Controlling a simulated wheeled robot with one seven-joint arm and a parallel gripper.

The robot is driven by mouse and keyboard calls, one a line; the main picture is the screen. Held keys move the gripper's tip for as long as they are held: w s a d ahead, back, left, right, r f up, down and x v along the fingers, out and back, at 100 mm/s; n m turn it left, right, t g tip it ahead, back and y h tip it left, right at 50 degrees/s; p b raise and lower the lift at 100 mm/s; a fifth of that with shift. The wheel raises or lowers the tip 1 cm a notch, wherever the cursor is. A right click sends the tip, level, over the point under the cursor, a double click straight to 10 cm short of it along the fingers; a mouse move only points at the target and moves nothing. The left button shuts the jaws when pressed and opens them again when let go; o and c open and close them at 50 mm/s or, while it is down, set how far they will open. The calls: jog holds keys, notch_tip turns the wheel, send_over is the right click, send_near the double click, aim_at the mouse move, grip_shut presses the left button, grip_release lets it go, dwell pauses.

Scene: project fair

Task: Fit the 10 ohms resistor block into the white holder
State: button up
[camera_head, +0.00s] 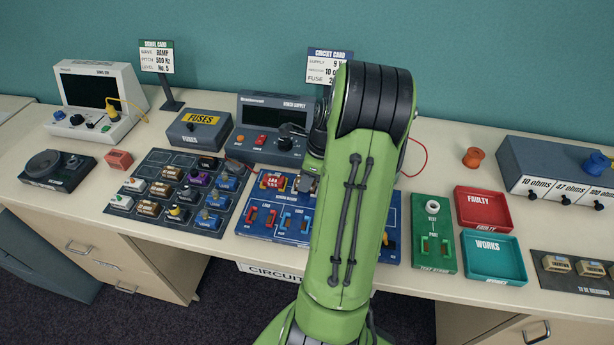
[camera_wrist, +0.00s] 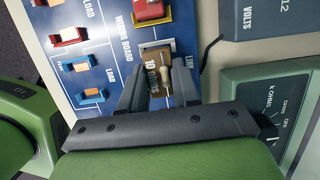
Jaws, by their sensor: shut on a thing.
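My gripper (camera_wrist: 160,86) is shut on the 10 ohms resistor block (camera_wrist: 153,62) in the wrist view. The block is brown with a pale resistor on top and its label between my two grey fingers. In the head view my green arm hides most of the gripper and the right part of the wiring board (camera_head: 262,229).
A red part (camera_wrist: 152,10) sits on the board beside the block. A green meter (camera_wrist: 265,98) and the bench supply (camera_wrist: 265,25) stand close by. In the head view, a block tray (camera_head: 146,222) lies left, and red (camera_head: 484,225) and teal (camera_head: 494,275) trays lie right.

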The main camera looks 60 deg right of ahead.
jog(key=shift+f+b, duration=0.3)
jog(key=shift+f, duration=0.3)
dwell(0.3)
jog(key=o, duration=1.6)
notch_tip(320, 180, up, 8)
jog(key=p, duration=0.8)
jog(key=shift+r, duration=0.1)
